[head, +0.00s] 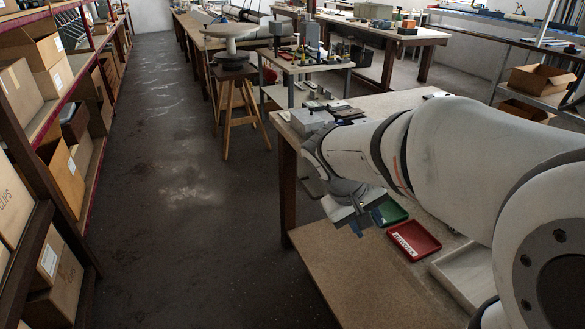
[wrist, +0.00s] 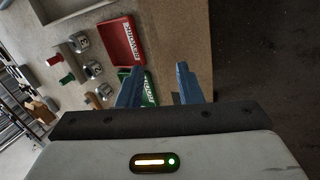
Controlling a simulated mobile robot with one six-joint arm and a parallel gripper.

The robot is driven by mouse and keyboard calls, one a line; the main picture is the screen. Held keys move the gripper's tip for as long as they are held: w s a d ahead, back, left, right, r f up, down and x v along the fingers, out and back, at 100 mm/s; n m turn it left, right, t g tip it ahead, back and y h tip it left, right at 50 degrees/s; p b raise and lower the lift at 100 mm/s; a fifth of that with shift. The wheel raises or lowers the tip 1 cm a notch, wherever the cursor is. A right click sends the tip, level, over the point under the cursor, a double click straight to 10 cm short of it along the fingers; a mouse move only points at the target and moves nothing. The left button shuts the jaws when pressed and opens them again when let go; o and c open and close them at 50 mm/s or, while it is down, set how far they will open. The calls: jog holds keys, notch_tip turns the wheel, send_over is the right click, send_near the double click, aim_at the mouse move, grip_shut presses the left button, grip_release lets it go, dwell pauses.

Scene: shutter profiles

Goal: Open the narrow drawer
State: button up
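I cannot make out a narrow drawer in either view. My gripper (head: 370,222) hangs over the front left edge of the near workbench (head: 350,270) in the head view, mostly seen from behind the wrist. In the wrist view my gripper (wrist: 157,68) shows two blue fingers, spread apart with nothing between them. Past the fingers are the bench top's edge and dark floor.
A red labelled tray (head: 413,241) and a green tray (head: 390,213) lie below my gripper. A pale open tray (head: 470,275) is at right. Numbered metal weights (wrist: 80,42) stand nearby. Shelves with cardboard boxes (head: 60,175) line the left; the aisle floor is clear.

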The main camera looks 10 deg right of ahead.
jog(key=w+d+f+n+h+b, duration=0.1)
jog(key=w+d+f+h+b, duration=0.15)
jog(key=w+f+b, duration=0.4)
jog(key=n+t+h+b, duration=0.6)
jog(key=t+h+b, duration=0.2)
jog(key=t+b, duration=0.5)
send_near(306, 189)
jog(key=w+d+g+b, duration=0.1)
jog(key=w+d, duration=0.1)
jog(key=shift+y, duration=0.25)
jog(key=x, duration=0.2)
jog(key=b+x, duration=0.1)
jog(key=x, duration=0.4)
jog(key=shift+w+r, duration=0.25)
jog(key=shift+r, duration=0.2)
grip_shut()
